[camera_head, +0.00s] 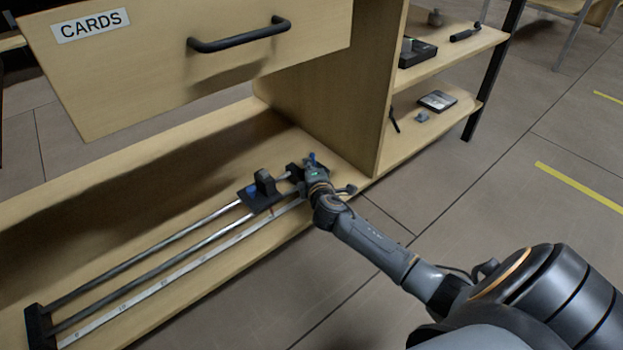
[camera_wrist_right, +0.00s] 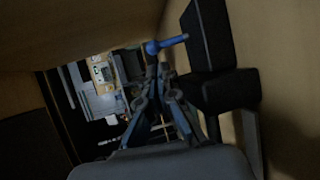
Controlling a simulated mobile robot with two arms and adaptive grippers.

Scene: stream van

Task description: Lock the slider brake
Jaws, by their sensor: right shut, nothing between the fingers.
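The slider has two metal rails (camera_head: 150,258) on the low wooden shelf. Its dark carriage (camera_head: 262,192) sits near the right end, with a small upright block and a bit of blue on it. In the right wrist view a blue brake lever (camera_wrist_right: 166,43) with a rounded end sticks out to the left from a black block (camera_wrist_right: 208,35). My right gripper (camera_head: 309,165) is at the rails' right end, right of the carriage. In the wrist view its fingertips (camera_wrist_right: 163,72) are shut and empty, just below the lever; I cannot tell if they touch it. My left gripper is out of view.
The drawer marked CARDS (camera_head: 130,70) overhangs the rails on the left. A wooden side panel (camera_head: 340,110) stands close behind my right gripper. Shelves (camera_head: 455,45) with small objects are at the upper right. The floor (camera_head: 480,190) on the right is clear.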

